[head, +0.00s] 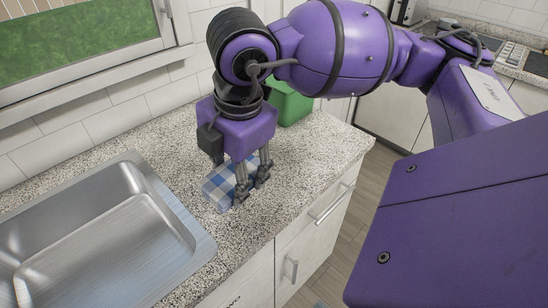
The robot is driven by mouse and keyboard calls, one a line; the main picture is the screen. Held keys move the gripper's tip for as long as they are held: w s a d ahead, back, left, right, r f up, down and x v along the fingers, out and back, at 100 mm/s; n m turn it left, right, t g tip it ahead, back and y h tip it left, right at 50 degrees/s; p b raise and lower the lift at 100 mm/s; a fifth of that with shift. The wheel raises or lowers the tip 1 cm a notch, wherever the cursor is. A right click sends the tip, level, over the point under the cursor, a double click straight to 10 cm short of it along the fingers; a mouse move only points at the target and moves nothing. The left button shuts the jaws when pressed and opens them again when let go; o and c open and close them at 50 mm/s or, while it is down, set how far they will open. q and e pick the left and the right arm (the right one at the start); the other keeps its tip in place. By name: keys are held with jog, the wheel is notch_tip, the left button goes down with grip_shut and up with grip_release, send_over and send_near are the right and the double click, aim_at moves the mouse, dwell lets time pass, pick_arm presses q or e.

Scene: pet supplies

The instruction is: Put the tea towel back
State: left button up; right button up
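The tea towel (217,187), folded and checked in blue and white, lies on the speckled counter just right of the sink. My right gripper (253,196) points down over it, with its two fingertips apart and low near the counter. One finger stands in front of the towel and the other is by its right end. Part of the towel shows between the fingers, but whether they press on it cannot be told. The fingers and wrist hide part of the towel. My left gripper is not in view.
A steel sink (190,222) is set into the counter at left. A green box (290,106) stands behind my gripper near the wall. Cabinet drawers (318,213) with handles are below the counter's front edge. Bare counter (325,150) lies to the right.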

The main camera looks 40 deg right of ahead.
jog(key=shift+s+d+m+g, duration=0.2)
jog(key=shift+s+m+g, duration=0.2)
jog(key=shift+s+g, duration=0.15)
jog(key=shift+g, duration=0.25)
jog(key=shift+w+a+m, duration=0.1)
jog(key=shift+w+m, duration=0.1)
jog(key=shift+m, duration=0.1)
jog(key=shift+w+d+f+g, duration=0.15)
jog(key=shift+w+d+g, duration=0.05)
jog(key=shift+w+g, duration=0.1)
jog(key=w+d+f, duration=0.2)
jog(key=d, duration=0.1)
jog(key=w+d+f, duration=0.5)
jog(key=d+f, duration=0.1)
jog(key=shift+w+d+f, duration=0.15)
jog(key=shift+w+d, duration=0.05)
jog(key=shift+w, duration=0.15)
jog(key=shift+w+d+f+p, duration=0.2)
jog(key=shift+f+p, duration=0.1)
jog(key=shift+f, duration=0.05)
jog(key=f, duration=0.3)
jog(key=shift+w+d+f, duration=0.15)
jog(key=shift+d, duration=0.05)
jog(key=shift+f, duration=0.2)
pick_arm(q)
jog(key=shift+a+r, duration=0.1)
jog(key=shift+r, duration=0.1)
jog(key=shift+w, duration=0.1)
